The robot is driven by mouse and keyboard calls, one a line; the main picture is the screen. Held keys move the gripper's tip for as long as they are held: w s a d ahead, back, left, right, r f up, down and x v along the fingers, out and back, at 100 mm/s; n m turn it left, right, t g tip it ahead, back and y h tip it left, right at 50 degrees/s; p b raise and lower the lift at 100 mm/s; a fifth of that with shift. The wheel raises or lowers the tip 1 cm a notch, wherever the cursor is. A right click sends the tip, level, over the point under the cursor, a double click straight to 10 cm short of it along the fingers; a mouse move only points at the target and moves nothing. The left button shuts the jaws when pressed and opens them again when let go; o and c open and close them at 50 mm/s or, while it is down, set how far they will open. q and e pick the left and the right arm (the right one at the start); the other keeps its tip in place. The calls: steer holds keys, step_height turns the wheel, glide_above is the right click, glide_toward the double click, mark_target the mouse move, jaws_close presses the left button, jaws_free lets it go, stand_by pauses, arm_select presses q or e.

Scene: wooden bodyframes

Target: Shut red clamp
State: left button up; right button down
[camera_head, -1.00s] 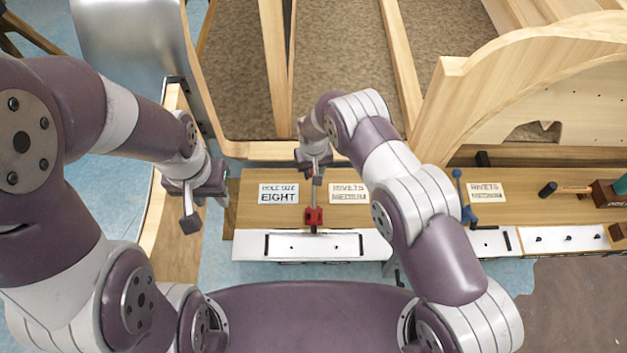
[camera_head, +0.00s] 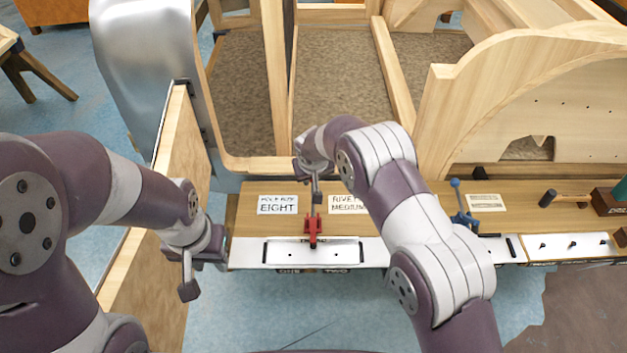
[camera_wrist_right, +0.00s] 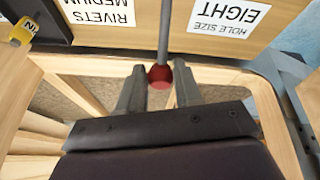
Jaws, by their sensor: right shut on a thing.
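The red clamp (camera_head: 312,232) stands on the front edge of the wooden bench, above a white tray. Its grey handle rises from it toward my right gripper (camera_head: 317,194). In the right wrist view, the grey rod (camera_wrist_right: 163,35) of the handle ends in a red knob (camera_wrist_right: 159,76). This knob sits between the two fingers of my right gripper (camera_wrist_right: 160,88), which is shut on it. My left gripper (camera_head: 188,280) hangs empty at the left, apart from the clamp. Its finger gap is not clear.
The white tray (camera_head: 280,250) is at the front edge. Wooden frames (camera_head: 440,110) rise behind the bench. A wooden panel (camera_head: 150,260) stands near my left arm.

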steer(key=shift+s+f, duration=0.45)
steer(key=shift+s, duration=0.1)
steer(key=c, duration=0.8)
jaws_free()
steer(key=shift+w+r, duration=0.1)
steer(key=shift+r, duration=0.05)
steer(key=shift+w+r, duration=0.1)
steer(key=shift+r, duration=0.15)
steer(key=b+v, duration=0.1)
steer(key=v, duration=1.1)
steer(key=shift+a+r+b, duration=0.15)
steer(key=shift+r+b, duration=0.05)
steer(key=shift+b, duration=0.15)
